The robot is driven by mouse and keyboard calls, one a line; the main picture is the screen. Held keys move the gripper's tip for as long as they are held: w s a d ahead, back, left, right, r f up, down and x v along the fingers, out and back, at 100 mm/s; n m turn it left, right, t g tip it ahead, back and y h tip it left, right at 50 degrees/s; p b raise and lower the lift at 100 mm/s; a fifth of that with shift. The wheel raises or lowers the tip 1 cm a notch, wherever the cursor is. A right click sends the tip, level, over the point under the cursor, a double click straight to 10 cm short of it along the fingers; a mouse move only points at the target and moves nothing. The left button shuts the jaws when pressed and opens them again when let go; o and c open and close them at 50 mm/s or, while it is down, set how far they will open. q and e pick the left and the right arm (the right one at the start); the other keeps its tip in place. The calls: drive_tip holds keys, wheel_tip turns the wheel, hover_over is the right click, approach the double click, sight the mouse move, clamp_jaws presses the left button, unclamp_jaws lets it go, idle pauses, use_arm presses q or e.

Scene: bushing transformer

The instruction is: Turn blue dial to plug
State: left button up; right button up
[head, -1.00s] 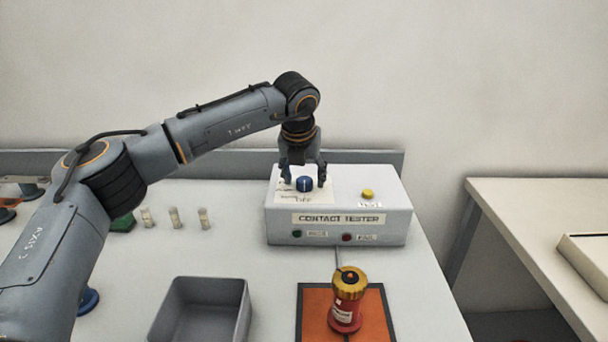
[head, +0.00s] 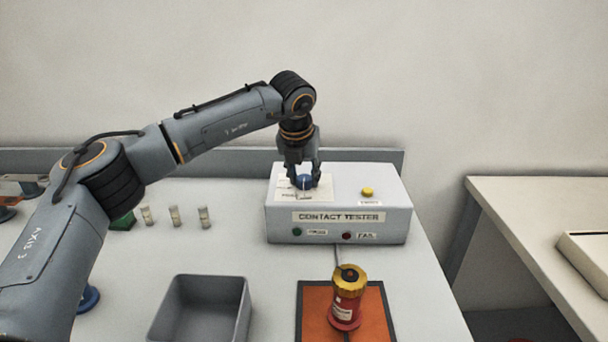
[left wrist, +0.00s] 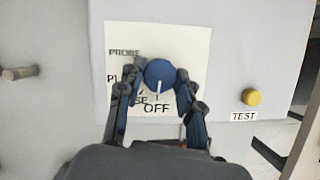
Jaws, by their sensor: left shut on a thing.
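The blue dial (head: 304,182) sits on top of the grey contact tester box (head: 338,205). It also shows in the left wrist view (left wrist: 160,75), on a white label plate (left wrist: 190,45) with the words PROBE and OFF and others partly covered by a finger. The dial's white pointer line points down toward OFF. My left gripper (head: 304,180) comes down from above and is shut on the dial, with one finger on each side in the left wrist view (left wrist: 160,80). My right gripper is not in view.
A yellow TEST button (head: 367,192) is right of the dial. In front stand a red and gold bushing (head: 347,300) on an orange mat (head: 312,315) and a grey bin (head: 200,310). Several small fuses (head: 175,216) stand left of the tester.

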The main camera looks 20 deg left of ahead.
use_arm(q)
drive_tip(key=m+h, duration=0.1)
drive_tip(key=m, duration=0.2)
drive_tip(key=shift+a+p, duration=0.15)
drive_tip(key=shift+p, duration=0.15)
drive_tip(key=m+h+p, duration=0.1)
drive_tip(key=m, duration=0.1)
drive_tip(key=shift+r+m, duration=0.15)
drive_tip(key=shift+m, duration=0.25)
drive_tip(key=m+h+p, duration=0.1)
drive_tip(key=m+p, duration=0.1)
drive_tip(key=m+g+p, duration=0.1)
drive_tip(key=m+p, duration=0.1)
drive_tip(key=m, duration=0.1)
drive_tip(key=shift+w+a+r+g+h, duration=0.1)
drive_tip(key=shift+w+g+h, duration=0.05)
drive_tip(key=shift+g+h, duration=0.2)
drive_tip(key=shift+w+m+g+h+p, duration=0.1)
drive_tip(key=shift+m+g+h+p, duration=0.45)
drive_tip(key=shift+m+p, duration=1)
drive_tip(key=shift+f+m+b, duration=0.2)
drive_tip(key=shift+m+b, duration=0.25)
drive_tip(key=shift+m, duration=0.2)
drive_tip(key=o, duration=1.2)
